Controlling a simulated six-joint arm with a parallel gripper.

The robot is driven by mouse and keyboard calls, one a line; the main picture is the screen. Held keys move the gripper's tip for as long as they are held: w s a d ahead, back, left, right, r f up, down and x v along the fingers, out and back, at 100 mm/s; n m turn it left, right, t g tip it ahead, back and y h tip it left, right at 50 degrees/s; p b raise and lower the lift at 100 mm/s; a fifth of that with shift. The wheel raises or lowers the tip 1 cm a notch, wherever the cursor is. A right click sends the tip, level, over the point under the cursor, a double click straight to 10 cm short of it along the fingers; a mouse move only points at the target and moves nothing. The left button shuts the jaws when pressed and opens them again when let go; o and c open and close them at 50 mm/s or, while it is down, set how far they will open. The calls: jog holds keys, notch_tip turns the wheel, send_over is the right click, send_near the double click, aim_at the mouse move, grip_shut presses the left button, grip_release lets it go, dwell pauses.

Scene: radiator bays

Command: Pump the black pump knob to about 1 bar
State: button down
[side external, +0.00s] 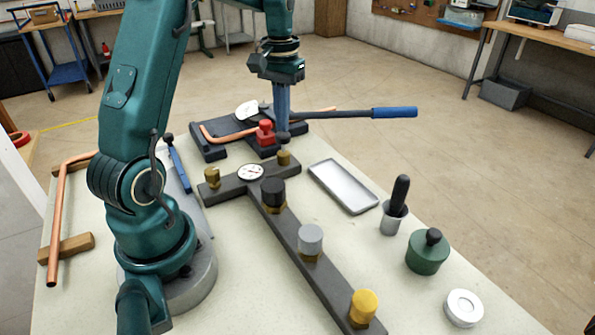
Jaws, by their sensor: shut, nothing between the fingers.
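A black knob (273,190) with a brass base stands on the dark manifold bar (283,225), just right of a round white-faced gauge (250,172). The gauge's reading is too small to tell. My gripper (283,132) points straight down, shut and empty, behind and above the black knob and apart from it. Its tips are near a brass fitting (284,158) at the bar's far end; I cannot tell the exact gap.
A grey knob (310,239) and a yellow knob (364,306) stand along the bar. A blue-handled bender (393,112) and red block (265,132) lie behind. A tray (342,186), black-handled tool (400,195) and green canister (427,255) are at right.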

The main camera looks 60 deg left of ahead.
jog(key=shift+f, duration=0.4)
jog(key=shift+f, duration=0.95)
jog(key=shift+r, duration=1.9)
jog(key=shift+f, duration=0.1)
